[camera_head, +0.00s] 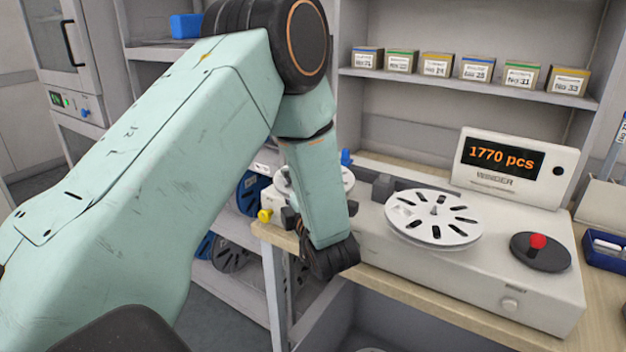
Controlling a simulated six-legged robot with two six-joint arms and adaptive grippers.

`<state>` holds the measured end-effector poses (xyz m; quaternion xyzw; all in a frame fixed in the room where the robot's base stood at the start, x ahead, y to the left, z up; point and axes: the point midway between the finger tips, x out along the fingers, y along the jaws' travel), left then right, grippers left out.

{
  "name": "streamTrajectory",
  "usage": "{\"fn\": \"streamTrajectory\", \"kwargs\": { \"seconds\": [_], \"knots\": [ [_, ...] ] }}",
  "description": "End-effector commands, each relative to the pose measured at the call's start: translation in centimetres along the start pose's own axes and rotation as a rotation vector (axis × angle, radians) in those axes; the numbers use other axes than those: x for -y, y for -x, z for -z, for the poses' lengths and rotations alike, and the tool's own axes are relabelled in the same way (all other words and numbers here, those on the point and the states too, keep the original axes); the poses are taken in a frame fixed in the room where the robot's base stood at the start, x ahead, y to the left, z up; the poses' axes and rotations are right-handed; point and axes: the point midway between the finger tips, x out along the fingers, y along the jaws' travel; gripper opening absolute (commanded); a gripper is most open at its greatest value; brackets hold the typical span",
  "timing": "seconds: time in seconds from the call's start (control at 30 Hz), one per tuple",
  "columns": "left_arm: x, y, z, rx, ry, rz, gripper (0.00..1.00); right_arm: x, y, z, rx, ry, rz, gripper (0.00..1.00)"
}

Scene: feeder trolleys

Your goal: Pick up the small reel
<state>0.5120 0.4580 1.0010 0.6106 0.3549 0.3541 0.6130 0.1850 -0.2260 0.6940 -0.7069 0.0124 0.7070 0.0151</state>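A white slotted reel (418,222) lies flat on the right spindle of the grey winder on the bench. A second white reel (340,178) sits on the left side of the winder, mostly hidden behind my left arm. I cannot tell for sure which is the small reel. My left arm crosses the view from the left and bends down in front of the bench. Its dark end, where my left gripper (330,258) is, hangs at the bench's front edge, left of the right-hand reel and apart from it. Its fingers are not clear. My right gripper is not in view.
The winder (460,284) carries a display (502,158) reading 1770 pcs and a red knob (537,241) on a black disc. Several labelled boxes stand on the shelf (470,88) above. Blue reels (249,194) stand on a rack below left. A blue bin (604,252) is at right.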

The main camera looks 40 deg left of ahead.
Motion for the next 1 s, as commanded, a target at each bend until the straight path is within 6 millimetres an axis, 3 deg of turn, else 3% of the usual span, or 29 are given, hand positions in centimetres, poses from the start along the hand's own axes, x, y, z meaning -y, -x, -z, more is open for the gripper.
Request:
{"fn": "streamTrajectory", "kwargs": {
  "seconds": [0.2,0.67,1.0],
  "knots": [
    [0.00,0.00,-0.03,0.001,-0.001,0.000,0.38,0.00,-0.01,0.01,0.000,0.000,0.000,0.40],
    [0.00,0.04,-0.03,0.001,-0.001,0.000,0.00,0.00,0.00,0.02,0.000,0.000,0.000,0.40],
    [-0.14,0.03,-0.05,0.001,0.000,-0.001,0.00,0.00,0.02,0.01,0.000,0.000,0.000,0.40]
  ]
}}
